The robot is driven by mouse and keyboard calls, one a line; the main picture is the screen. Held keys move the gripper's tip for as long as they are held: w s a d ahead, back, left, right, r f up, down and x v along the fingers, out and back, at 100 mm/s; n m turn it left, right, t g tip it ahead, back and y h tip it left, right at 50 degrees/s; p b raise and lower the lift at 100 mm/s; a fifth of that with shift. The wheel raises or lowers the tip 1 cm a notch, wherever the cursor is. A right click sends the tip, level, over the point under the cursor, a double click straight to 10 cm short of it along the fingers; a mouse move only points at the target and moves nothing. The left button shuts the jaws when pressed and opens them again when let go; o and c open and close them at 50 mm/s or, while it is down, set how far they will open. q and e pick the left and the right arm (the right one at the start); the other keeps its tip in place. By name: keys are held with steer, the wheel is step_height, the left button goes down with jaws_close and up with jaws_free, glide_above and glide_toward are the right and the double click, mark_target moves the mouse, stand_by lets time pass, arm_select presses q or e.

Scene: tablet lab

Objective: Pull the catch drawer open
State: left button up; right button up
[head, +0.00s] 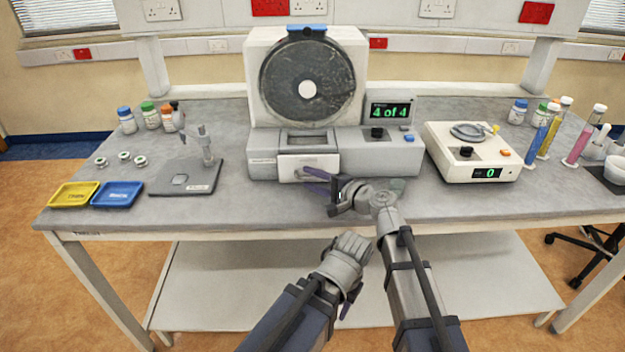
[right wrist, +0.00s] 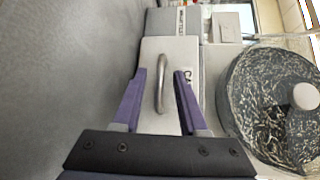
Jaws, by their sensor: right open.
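The catch drawer (head: 290,164) has a pale front, set low in the grey base of the drum machine (head: 375,152). It looks shut. In the right wrist view, its front (right wrist: 185,55) carries a curved metal handle (right wrist: 162,82). My right gripper (head: 312,181) is at the drawer front, with purple fingers spread. In the right wrist view, the open fingers (right wrist: 160,90) stand on either side of the handle, with gaps on both sides. My left gripper (head: 347,302) hangs low in front of the table, mostly hidden behind its own wrist; its jaws cannot be made out.
The round drum (head: 285,85) rises above the base, with a "4 of 4" display (head: 390,111) beside it. A balance (head: 470,165) stands right. A grey stand (head: 185,178), yellow tray (head: 73,195) and blue tray (head: 117,195) are left. The table front (head: 270,212) is clear.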

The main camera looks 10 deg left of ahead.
jaws_close()
stand_by(1.3)
